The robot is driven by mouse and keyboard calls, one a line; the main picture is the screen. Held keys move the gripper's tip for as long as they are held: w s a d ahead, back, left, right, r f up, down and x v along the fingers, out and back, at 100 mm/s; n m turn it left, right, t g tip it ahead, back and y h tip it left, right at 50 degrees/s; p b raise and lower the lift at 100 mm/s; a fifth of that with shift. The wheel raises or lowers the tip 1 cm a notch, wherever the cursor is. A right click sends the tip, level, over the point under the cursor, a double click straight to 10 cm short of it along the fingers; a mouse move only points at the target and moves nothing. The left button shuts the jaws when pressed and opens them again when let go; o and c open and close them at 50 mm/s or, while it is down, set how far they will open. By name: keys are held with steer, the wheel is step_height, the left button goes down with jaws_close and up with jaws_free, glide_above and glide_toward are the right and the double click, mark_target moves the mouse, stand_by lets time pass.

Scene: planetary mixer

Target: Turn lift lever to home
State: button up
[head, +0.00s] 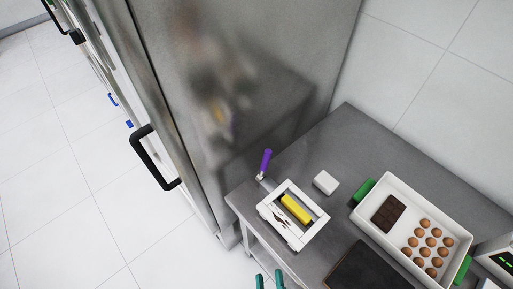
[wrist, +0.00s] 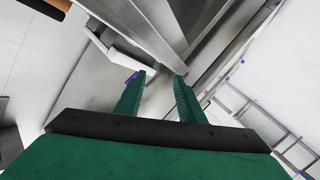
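I cannot make out the lift lever or the planetary mixer in either view. My gripper shows at the bottom edge of the head view (head: 268,281) as two teal fingertips, in front of the table. In the wrist view my gripper (wrist: 161,84) has its two green fingers spread apart, with nothing held between them. A small purple piece, likely the purple handle (head: 265,163) seen in the head view, shows beside the left finger in the wrist view (wrist: 132,77). It is apart from the gripper as far as I can tell.
A grey table (head: 345,130) carries a white box (head: 283,222) with a yellow block (head: 296,208), a small white block (head: 326,182), a dark board (head: 365,268), and a white tray (head: 372,181) of eggs and chocolate. A steel cabinet (head: 250,60) with a black handle (head: 147,163) stands behind.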

steer(key=w+d+r+m+g+y, duration=0.3)
steer(key=r+m+y, duration=0.6)
steer(key=m, duration=0.7)
steer(key=w+d+r+m+g+y, duration=0.3)
steer(key=r+m+y, duration=0.5)
steer(key=m, duration=0.9)
steer(key=n+g+h, duration=0.1)
steer(key=n+h, duration=0.2)
steer(key=h, duration=0.1)
glide_toward(264, 165)
steer(key=s+r, duration=0.2)
steer(key=s+d+r, duration=0.1)
steer(key=s+r, duration=0.1)
steer(key=s, duration=0.1)
steer(key=shift+s+d+r, duration=0.15)
steer(key=shift+s+r, duration=0.15)
steer(key=w+a+m, duration=0.1)
steer(key=w, duration=0.1)
steer(key=w+a+f+m, duration=0.1)
steer(key=w, duration=0.2)
steer(key=w+a+f+m, duration=0.1)
steer(key=w+m, duration=0.1)
steer(key=shift+w+f+t, duration=0.15)
steer(key=shift+w+t, duration=0.05)
steer(key=shift+t, duration=0.2)
steer(key=shift+w+a+f+m, duration=0.2)
steer(key=shift+w+f+m, duration=0.1)
steer(key=shift+w, duration=0.15)
steer(key=x, duration=1.1)
